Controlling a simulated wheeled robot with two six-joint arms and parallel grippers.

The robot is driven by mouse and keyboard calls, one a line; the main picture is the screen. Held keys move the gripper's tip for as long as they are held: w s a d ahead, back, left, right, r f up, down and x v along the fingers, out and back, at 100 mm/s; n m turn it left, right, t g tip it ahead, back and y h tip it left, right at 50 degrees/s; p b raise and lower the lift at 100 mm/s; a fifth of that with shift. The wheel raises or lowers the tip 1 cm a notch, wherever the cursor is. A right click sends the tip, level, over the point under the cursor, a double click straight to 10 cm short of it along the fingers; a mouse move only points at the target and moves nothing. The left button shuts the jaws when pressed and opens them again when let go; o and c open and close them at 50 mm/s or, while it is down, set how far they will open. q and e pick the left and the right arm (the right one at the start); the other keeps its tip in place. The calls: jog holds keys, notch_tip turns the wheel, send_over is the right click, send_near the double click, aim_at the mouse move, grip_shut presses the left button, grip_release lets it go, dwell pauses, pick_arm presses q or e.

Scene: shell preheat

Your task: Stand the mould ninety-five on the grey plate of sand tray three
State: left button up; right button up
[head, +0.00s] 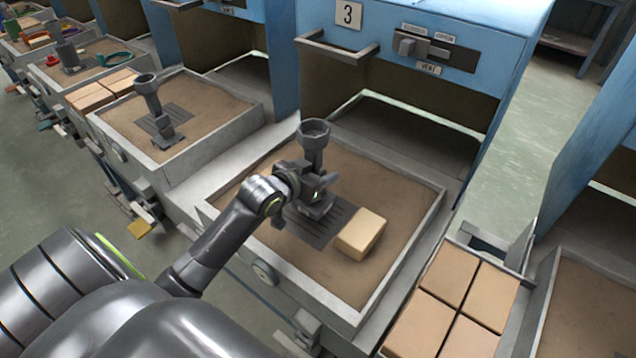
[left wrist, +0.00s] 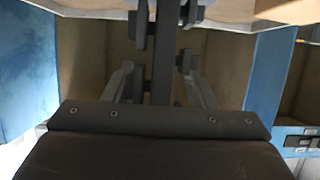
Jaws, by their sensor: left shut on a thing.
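A dark grey mould (head: 314,136) with a cup-shaped top, a stem and a flat foot is upright over the grey plate (head: 340,216) in sand tray three. Its foot is at the slotted plate; I cannot tell whether it rests on it or hangs just above. No number on the mould is readable. My left gripper (head: 318,184) is shut on the mould's stem from the left. In the left wrist view the dark stem (left wrist: 163,60) runs between the fingers. Sand tray three (head: 418,235) is pulled out below the blue oven. My right gripper is not in view.
A tan block (head: 361,235) lies in the tray beside the plate. The blue oven (head: 440,35) with sign 3 (head: 348,14) stands behind. Another mould (head: 150,95) stands in the tray to the left. Several tan blocks (head: 447,272) lie at the right.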

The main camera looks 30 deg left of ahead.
pick_arm(q)
jog(key=shift+f, duration=1.45)
jog(key=shift+f, duration=0.2)
jog(key=o, duration=1.3)
jog(key=shift+r, duration=0.2)
jog(key=p+v, duration=0.1)
jog(key=v, duration=1.1)
